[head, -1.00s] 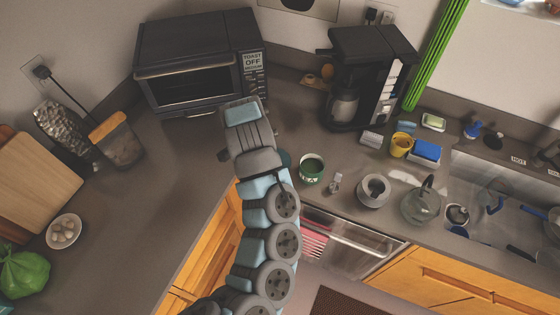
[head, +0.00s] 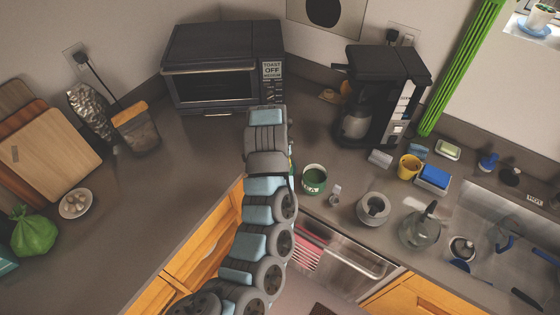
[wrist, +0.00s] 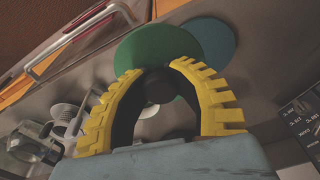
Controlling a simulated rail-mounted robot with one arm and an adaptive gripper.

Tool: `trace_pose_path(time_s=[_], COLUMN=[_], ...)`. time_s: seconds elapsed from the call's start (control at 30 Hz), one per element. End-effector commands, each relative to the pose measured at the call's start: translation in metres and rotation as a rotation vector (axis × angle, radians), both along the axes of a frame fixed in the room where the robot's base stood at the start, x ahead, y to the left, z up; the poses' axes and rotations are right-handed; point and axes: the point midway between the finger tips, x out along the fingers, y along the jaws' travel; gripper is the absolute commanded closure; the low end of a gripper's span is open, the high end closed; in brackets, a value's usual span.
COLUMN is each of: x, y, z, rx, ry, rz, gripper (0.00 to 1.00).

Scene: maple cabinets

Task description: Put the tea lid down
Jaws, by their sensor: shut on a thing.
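The tea lid (wrist: 152,50) is a green disc with a dark round knob in the wrist view. My gripper (wrist: 158,82) has yellow ridged fingers, shut around the knob. A flat teal disc (wrist: 215,42) shows partly behind the lid on the counter side. I cannot tell the gap between lid and counter. In the head view my arm hides most of the gripper and lid, with only a sliver of colour at its right edge. The green TEA canister (head: 314,181) stands uncovered just right of my arm.
The toaster oven (head: 222,68) is behind my arm, and the coffee maker (head: 378,95) is at the back right. The counter left of my arm (head: 165,195) is clear.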

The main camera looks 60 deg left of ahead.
Motion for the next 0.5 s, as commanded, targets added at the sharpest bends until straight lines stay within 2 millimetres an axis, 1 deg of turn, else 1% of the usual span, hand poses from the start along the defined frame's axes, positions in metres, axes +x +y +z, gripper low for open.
trace_pose_path(time_s=[0.17,0.3,0.47,0.5], x=[0.006,0.011,0.018,0.019], y=[0.013,0.022,0.033,0.035], z=[-0.004,-0.014,-0.018,-0.022], rx=[0.005,0.005,0.003,0.002], ry=[-0.001,0.003,-0.001,0.002], rz=[0.003,0.0,0.002,0.002], gripper=[1.0,1.0,1.0,1.0])
